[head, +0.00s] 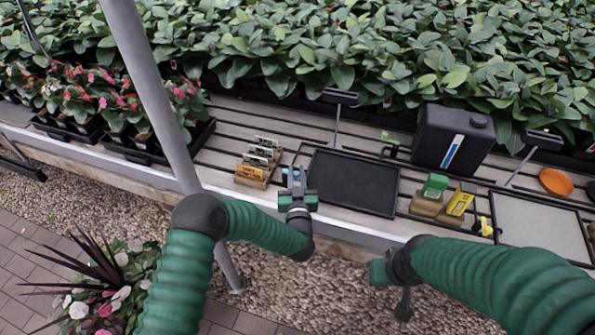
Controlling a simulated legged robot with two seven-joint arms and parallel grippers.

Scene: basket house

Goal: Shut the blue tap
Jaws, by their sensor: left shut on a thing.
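The blue tap (290,174) is a small thing at the front of the slatted bench, left of the black tray. My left gripper (297,182) reaches over the bench edge and is shut on the tap. The jaws cover most of it, so how its handle is turned cannot be told. My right gripper (403,308) hangs low in front of the bench, over the gravel, away from the tap. Its fingers are too small and dark to tell whether they are open.
A black tray (352,183) lies right of the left gripper. Seed packets (257,166) stand to its left. A green tap (389,142), a black canister (453,139), a yellow tap (485,227) and an orange disc (555,182) are farther right. A grey post (150,85) rises at the left.

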